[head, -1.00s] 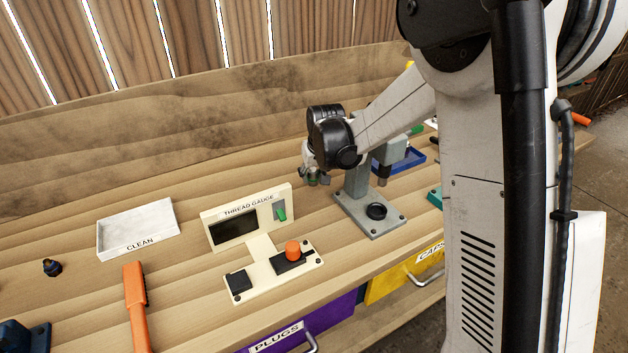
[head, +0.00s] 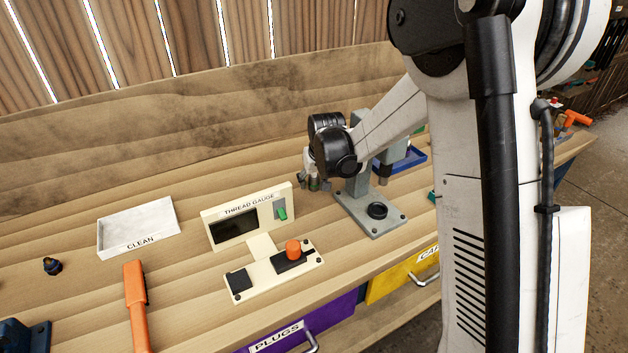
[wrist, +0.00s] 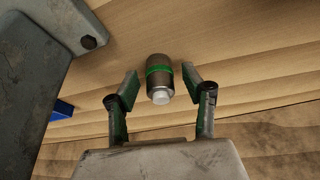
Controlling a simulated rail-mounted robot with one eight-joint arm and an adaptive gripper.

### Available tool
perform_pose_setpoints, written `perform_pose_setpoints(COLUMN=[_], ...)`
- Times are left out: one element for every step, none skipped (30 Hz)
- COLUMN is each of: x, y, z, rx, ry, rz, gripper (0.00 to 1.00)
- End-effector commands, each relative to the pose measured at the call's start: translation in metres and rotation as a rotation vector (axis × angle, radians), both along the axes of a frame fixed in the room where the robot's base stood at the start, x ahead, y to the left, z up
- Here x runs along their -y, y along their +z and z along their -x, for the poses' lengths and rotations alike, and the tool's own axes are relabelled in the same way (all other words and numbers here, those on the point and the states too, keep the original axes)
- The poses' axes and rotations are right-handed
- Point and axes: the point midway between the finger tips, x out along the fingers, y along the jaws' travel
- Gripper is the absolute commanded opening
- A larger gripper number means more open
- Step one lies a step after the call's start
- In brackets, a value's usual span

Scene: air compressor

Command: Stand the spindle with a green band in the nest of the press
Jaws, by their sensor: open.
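The spindle (wrist: 158,72) is a dark metal cylinder with a green band and a pale silver end, seen over the bench in the wrist view. My gripper (wrist: 160,81) is open, with one green-padded finger on each side of the spindle and a visible gap to both. In the head view my gripper (head: 314,184) is low over the bench, left of the press column; the spindle is hard to make out there. The grey press (head: 357,184) has a dark round nest (head: 377,211) on its base plate. The nest looks empty.
The thread gauge (head: 247,216) stands left of the press, with its orange-knobbed base in front. A white CLEAN tray (head: 140,228) and an orange tool (head: 136,305) lie further left. A blue tray (head: 412,160) is behind the press. In the wrist view grey press metal (wrist: 35,75) is close on the left.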

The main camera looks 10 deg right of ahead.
Motion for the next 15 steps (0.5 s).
perform_pose_setpoints(x=[0.000,0.000,0.000,0.000,0.001,0.001,0.001,0.002,0.002,0.002,0.003,0.003,0.003,0.004,0.004], y=[0.002,0.004,0.007,0.009,0.012,0.017,0.022,0.026,0.032,0.037,0.042,0.049,0.053,0.058,0.065], z=[0.000,0.000,0.001,0.003,0.004,0.006,0.008,0.010,0.013,0.015,0.017,0.019,0.022,0.023,0.026], rx=[0.000,0.000,0.000,0.000,0.000,0.000,0.000,0.000,0.000,0.000,0.000,0.000,0.000,0.000,0.000], ry=[0.000,0.000,0.000,0.000,0.000,0.000,0.000,0.000,0.000,0.000,0.000,0.000,0.000,0.000,0.000], rz=[0.000,0.000,0.000,0.000,0.000,0.000,0.000,0.000,0.000,0.000,0.000,0.000,0.000,0.000,0.000], gripper=[0.44,0.44,0.44,0.44,0.44,0.44,0.44,0.44,0.44,0.44,0.44,0.44,0.44,0.44,0.44])
